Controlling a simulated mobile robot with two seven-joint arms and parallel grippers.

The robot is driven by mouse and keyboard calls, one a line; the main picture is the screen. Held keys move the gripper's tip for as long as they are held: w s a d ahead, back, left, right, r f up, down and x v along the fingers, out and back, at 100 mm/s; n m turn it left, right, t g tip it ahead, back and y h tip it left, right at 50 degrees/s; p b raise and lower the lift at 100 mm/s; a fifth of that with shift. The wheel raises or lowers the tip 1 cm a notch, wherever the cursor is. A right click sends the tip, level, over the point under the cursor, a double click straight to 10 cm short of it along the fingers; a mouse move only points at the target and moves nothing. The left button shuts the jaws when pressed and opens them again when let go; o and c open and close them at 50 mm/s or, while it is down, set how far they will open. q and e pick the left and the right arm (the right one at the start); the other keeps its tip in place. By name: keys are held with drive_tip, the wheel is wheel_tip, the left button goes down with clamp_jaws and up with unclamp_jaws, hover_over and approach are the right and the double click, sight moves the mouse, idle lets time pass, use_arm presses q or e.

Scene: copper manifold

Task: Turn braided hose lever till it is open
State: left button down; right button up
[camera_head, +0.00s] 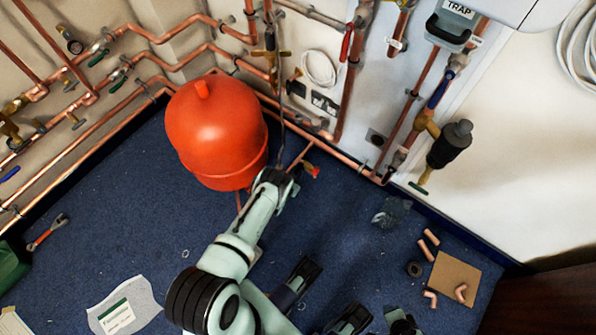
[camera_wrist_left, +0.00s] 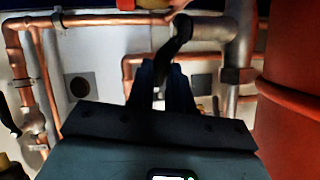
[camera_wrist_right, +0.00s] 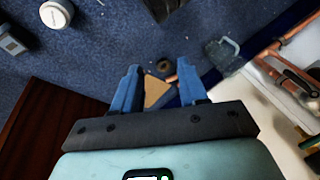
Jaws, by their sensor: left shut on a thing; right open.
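My left gripper (camera_head: 277,172) is beside the orange vessel, near the wall pipes; its arm hides most of its jaws in the head view. In the left wrist view its two blue fingers (camera_wrist_left: 164,72) are shut on a dark curved strip (camera_wrist_left: 176,38), which looks like the braided hose lever. The strip runs up to a pale pipe fitting; its far end is partly hidden. In the head view a thin dark hose (camera_head: 283,120) runs down the wall to the gripper. My right gripper (camera_wrist_right: 165,75) is open and empty above the floor, its fingers framing cardboard further off.
The orange vessel (camera_head: 215,130) stands close to my left gripper. Copper pipes (camera_head: 350,165) line the wall base. A cardboard square (camera_head: 455,277) with copper elbows lies on the blue floor at right. A paper bag (camera_head: 122,308) lies at lower left.

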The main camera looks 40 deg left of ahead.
use_arm(q)
drive_tip(key=s+t+y+b, duration=0.1)
drive_tip(key=t+b, duration=0.1)
drive_tip(key=t, duration=0.1)
drive_tip(key=s+n+t+y+b, duration=0.1)
drive_tip(key=t+b, duration=0.1)
drive_tip(key=s+n+t+y+b, duration=0.1)
drive_tip(key=s+t, duration=0.1)
drive_tip(key=t, duration=0.1)
drive_tip(key=shift+d+f+t+b, duration=0.1)
drive_tip(key=shift+d+t+b, duration=0.1)
drive_tip(key=shift+t+b, duration=0.15)
use_arm(e)
drive_tip(key=s+d+f+g, duration=0.1)
drive_tip(key=s+f+g, duration=0.3)
drive_tip(key=s+f, duration=0.4)
drive_tip(key=s, duration=0.4)
drive_tip(key=shift+s+d+f+m, duration=0.15)
drive_tip(key=shift+d+f+m, duration=0.15)
drive_tip(key=shift+m, duration=0.1)
use_arm(q)
drive_tip(key=shift+t, duration=0.35)
use_arm(e)
drive_tip(key=shift+s, duration=0.15)
use_arm(q)
drive_tip(key=c, duration=1)
unclamp_jaws()
drive_tip(key=shift+c, duration=0.2)
drive_tip(key=shift+s, duration=0.1)
